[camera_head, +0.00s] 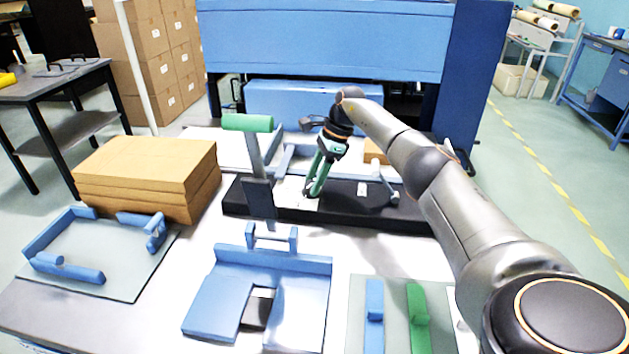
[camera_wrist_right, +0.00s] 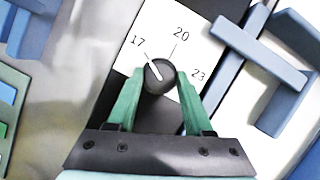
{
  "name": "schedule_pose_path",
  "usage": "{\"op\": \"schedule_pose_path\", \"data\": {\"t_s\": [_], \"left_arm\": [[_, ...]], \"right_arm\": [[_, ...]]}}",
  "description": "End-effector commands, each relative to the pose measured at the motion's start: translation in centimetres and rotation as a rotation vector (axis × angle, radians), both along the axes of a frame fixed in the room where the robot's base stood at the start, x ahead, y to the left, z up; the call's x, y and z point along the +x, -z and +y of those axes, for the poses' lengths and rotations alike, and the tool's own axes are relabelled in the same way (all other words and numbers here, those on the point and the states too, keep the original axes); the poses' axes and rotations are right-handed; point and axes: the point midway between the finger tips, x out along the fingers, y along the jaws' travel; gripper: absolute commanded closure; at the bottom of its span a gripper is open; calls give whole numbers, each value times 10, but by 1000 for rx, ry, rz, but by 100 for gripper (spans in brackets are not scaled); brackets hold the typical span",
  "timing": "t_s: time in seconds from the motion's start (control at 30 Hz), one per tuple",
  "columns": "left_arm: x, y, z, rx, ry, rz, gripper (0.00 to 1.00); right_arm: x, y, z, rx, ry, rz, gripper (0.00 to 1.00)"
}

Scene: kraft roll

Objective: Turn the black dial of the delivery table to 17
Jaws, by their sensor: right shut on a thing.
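The black dial (camera_wrist_right: 160,77) shows in the right wrist view in front of a white card (camera_wrist_right: 165,35) printed 17, 20 and 23. The white mark on the dial points up and left, roughly toward the 17; I cannot tell if it lines up exactly. My right gripper (camera_wrist_right: 158,90) has its green fingers closed on the two sides of the dial. In the head view, my right gripper (camera_head: 314,186) reaches down to the white card (camera_head: 303,204) on a long black base (camera_head: 340,212); the fingers hide the dial there. My left gripper is not in view.
A green-topped upright lever (camera_head: 248,123) stands left of my right gripper. Stacked brown boards (camera_head: 150,170) lie at the left. Blue fixtures (camera_head: 255,295) stand at the front, with a green block (camera_head: 417,318) to their right. A large blue machine (camera_head: 325,40) stands behind.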

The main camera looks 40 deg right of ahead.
Motion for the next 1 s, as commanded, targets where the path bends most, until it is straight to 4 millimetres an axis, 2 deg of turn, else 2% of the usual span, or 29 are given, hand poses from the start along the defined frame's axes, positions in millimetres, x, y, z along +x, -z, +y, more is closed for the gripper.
{"op": "schedule_pose_path", "data": {"t_s": [0.27, 0.3, 0.57, 0.83, 1.0], "left_arm": [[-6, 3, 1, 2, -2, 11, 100], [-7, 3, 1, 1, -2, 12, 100], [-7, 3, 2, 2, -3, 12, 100], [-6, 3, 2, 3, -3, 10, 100], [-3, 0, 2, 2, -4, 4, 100]], "right_arm": [[1, -1, 1, 0, -4, -3, 100], [1, -1, 1, -1, -4, -4, 48], [0, 0, 0, 0, -2, -2, 19], [0, -2, 0, -1, -1, -1, 19], [-2, -20, -7, -2, 0, -5, 19]]}}
